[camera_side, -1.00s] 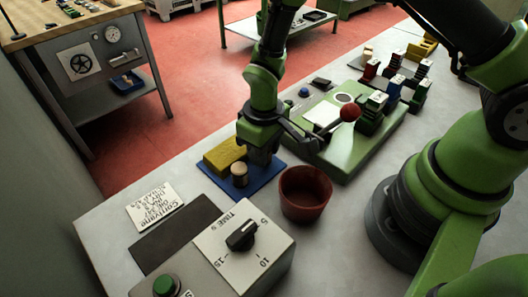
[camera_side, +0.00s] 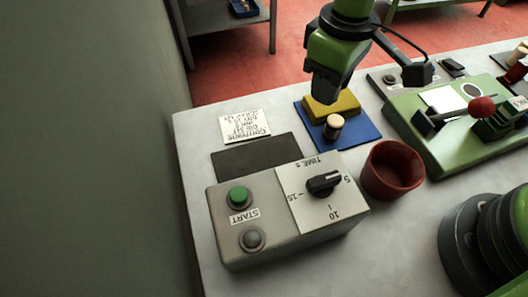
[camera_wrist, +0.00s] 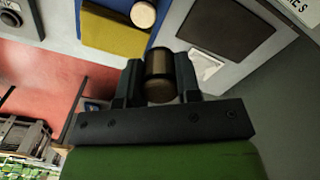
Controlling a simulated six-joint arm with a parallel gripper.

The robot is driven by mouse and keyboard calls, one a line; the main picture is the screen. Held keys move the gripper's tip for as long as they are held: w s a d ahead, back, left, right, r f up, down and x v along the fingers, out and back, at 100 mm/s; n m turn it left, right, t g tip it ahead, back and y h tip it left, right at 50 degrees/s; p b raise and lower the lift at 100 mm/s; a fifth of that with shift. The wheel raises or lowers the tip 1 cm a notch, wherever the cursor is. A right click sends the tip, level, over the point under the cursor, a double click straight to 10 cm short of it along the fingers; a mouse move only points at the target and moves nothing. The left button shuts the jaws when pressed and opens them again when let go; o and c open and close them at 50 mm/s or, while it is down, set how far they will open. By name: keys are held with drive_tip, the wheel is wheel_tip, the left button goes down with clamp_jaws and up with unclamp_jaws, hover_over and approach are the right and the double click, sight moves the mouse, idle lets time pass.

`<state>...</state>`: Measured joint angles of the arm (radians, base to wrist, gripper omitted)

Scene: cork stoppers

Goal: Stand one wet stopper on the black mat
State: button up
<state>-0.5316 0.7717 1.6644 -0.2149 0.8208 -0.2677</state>
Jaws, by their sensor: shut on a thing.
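My gripper (camera_side: 326,92) is raised above the yellow block on the blue mat in the side view. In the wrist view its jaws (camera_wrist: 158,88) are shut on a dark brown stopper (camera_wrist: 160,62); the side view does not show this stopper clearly. A second stopper (camera_side: 333,127), pale on top and dark below, stands on the blue mat (camera_side: 362,132); its round pale top (camera_wrist: 143,14) also shows in the wrist view. The black mat (camera_side: 256,157) lies flat and bare behind the control box; it also shows in the wrist view (camera_wrist: 228,30).
The yellow block (camera_side: 332,106) lies on the blue mat. A red-brown cup (camera_side: 391,171) stands to the right of the grey control box (camera_side: 285,225) with its START button and dial. A written card (camera_side: 244,126) lies behind the black mat. A green fixture (camera_side: 430,135) stands at right.

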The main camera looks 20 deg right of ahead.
drive_tip(key=s+a+n, duration=0.2)
drive_tip(key=a+n, duration=0.2)
drive_tip(key=a, duration=0.3)
hover_over(281, 155)
wheel_tip(281, 155, down, 5)
drive_tip(key=shift+f, duration=0.1)
drive_tip(key=shift+a+f, duration=0.1)
drive_tip(key=shift+f, duration=2.2)
drive_tip(key=shift+f, duration=0.15)
drive_tip(key=o, duration=0.9)
wheel_tip(281, 155, up, 12)
drive_tip(key=shift+r, duration=0.2)
